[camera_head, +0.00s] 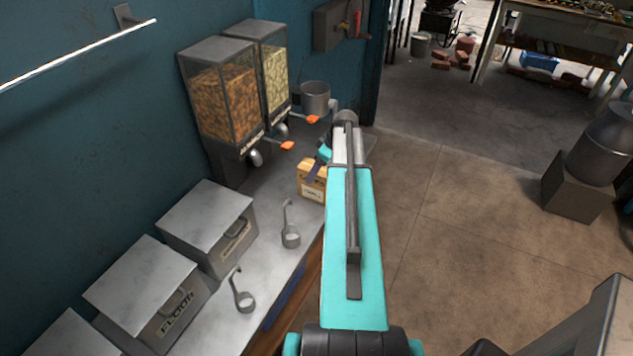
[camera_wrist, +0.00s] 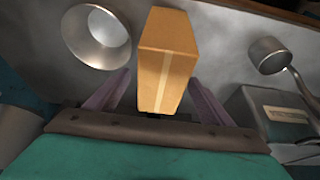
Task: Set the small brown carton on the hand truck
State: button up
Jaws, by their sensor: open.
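The small brown carton (camera_head: 312,181) stands on the grey counter against the teal wall, below the dispensers. In the wrist view the carton (camera_wrist: 167,58) shows a pale tape strip down its side. My gripper (camera_wrist: 156,95) is open, with one purple finger on each side of the carton's near end. Gaps show between the fingers and the carton. In the head view my arm hides part of the carton and most of the gripper. I cannot make out a hand truck for certain in either view.
Two dispensers (camera_head: 221,98) stand behind the carton, and a metal pot (camera_head: 315,98) is beyond it. A measuring scoop (camera_head: 290,236) and lidded bins (camera_head: 207,222) are nearer on the counter. The floor (camera_head: 430,215) to the right is open, with a metal can (camera_head: 603,143) on a block.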

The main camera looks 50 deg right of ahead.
aim_at(316, 192)
jog(key=shift+w+f, duration=0.1)
jog(key=shift+f, duration=0.05)
dwell(0.3)
jog(key=shift+p+x, duration=1.5)
jog(key=shift+x, duration=0.9)
jog(key=shift+a+f, duration=0.1)
jog(key=shift+a, duration=0.05)
jog(key=shift+f+b, duration=0.25)
jog(key=shift+b, duration=0.25)
jog(key=c, duration=1.6)
jog(key=shift+c, duration=0.2)
jog(key=shift+r+p, duration=0.35)
jog(key=shift+p, duration=0.1)
